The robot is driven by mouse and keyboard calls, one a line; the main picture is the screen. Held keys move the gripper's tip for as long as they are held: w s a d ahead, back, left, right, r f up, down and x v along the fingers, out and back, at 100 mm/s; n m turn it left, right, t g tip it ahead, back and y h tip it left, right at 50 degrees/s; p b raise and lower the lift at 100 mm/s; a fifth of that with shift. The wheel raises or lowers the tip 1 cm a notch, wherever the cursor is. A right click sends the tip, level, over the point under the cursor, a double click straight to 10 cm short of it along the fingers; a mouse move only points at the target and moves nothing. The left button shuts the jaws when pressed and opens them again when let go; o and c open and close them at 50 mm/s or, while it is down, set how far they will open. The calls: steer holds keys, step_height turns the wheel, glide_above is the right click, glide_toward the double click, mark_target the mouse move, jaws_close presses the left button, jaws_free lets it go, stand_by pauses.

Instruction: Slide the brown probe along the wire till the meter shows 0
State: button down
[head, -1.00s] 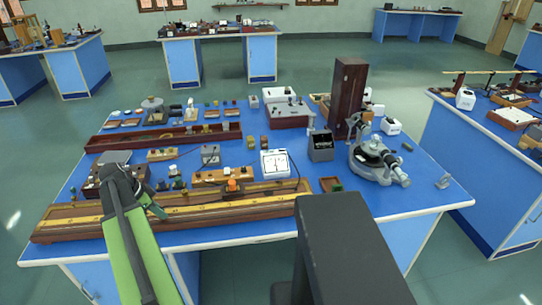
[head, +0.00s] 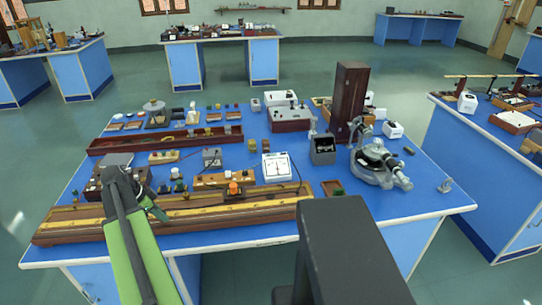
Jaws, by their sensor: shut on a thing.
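The long wooden wire board (head: 268,208), with brass-coloured strips along it, lies at the front of the near blue bench. My gripper (head: 160,213) is over the left half of the board, low at the wire. It is shut on the probe, which is too small and too covered by my gripper and arm to make out. The white meter (head: 276,167) stands behind the board, right of its middle. Its pale dial faces me, but the needle's reading is too small to tell.
A small block with an orange knob (head: 233,188) stands just behind the board, right of my gripper. A dark box (head: 322,148) and a microscope-like instrument (head: 376,163) stand further right. The bench's front right is clear.

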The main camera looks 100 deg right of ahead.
steer(key=shift+a+f, duration=0.15)
steer(key=c, duration=1.3)
jaws_free()
steer(key=shift+c, duration=0.2)
steer(key=shift+o, duration=0.3)
steer(key=shift+w+r, duration=0.1)
steer(key=shift+r, duration=0.1)
steer(key=p+v, duration=1.6)
steer(key=v, duration=0.1)
steer(key=shift+r, duration=0.15)
